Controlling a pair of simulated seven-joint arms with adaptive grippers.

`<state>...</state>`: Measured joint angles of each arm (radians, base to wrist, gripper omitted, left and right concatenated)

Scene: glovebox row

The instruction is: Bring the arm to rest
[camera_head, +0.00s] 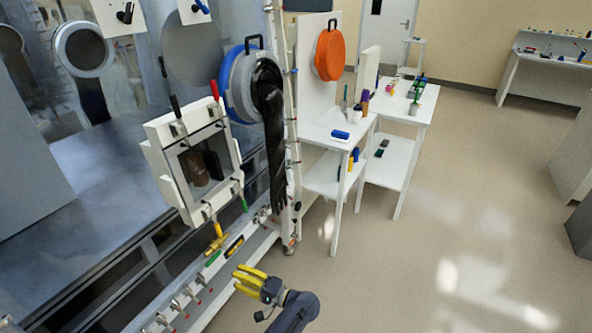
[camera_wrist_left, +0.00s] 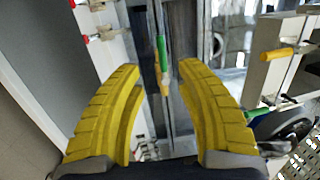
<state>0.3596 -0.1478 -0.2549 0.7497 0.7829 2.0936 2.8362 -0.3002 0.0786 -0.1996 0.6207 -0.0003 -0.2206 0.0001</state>
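My left gripper (camera_head: 242,280) has two yellow fingers and is at the bottom centre of the head view, in front of the glovebox's lower rail. In the left wrist view the fingers (camera_wrist_left: 160,68) are spread apart with nothing held between them. A green and yellow handle (camera_wrist_left: 162,55) shows through the gap; whether it touches a fingertip cannot be told. My left forearm (camera_head: 296,312) runs to the lower edge of the head view. My right gripper is not in view.
The glovebox's framed door (camera_head: 152,152) and black glove (camera_head: 272,130) are up and left of the gripper. White side tables (camera_head: 340,140) stand behind to the right. The floor (camera_head: 420,260) at right is clear.

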